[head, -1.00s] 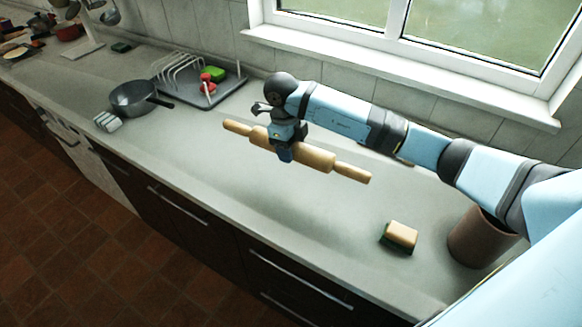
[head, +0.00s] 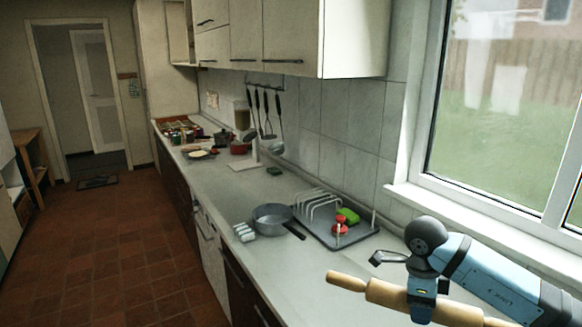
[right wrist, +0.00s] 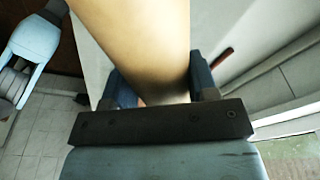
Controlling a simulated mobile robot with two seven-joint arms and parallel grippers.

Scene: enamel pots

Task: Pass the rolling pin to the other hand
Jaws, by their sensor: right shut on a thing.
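The wooden rolling pin (head: 385,292) is light brown with a thinner handle at its left end. In the head view it is at the bottom right, above the counter. My right gripper (head: 422,304) is shut on the pin's thick middle, with the jaws pointing down around it. In the right wrist view the pin's body (right wrist: 140,40) fills the space between the fingers of my right gripper (right wrist: 160,88). The pin's right end runs toward the bottom edge of the head view.
A grey pan (head: 272,217) and a dish rack tray (head: 345,238) with red and green items stand on the counter (head: 285,270) left of the pin. A window (head: 500,110) is behind my right arm. Open tiled floor (head: 120,250) lies at the left.

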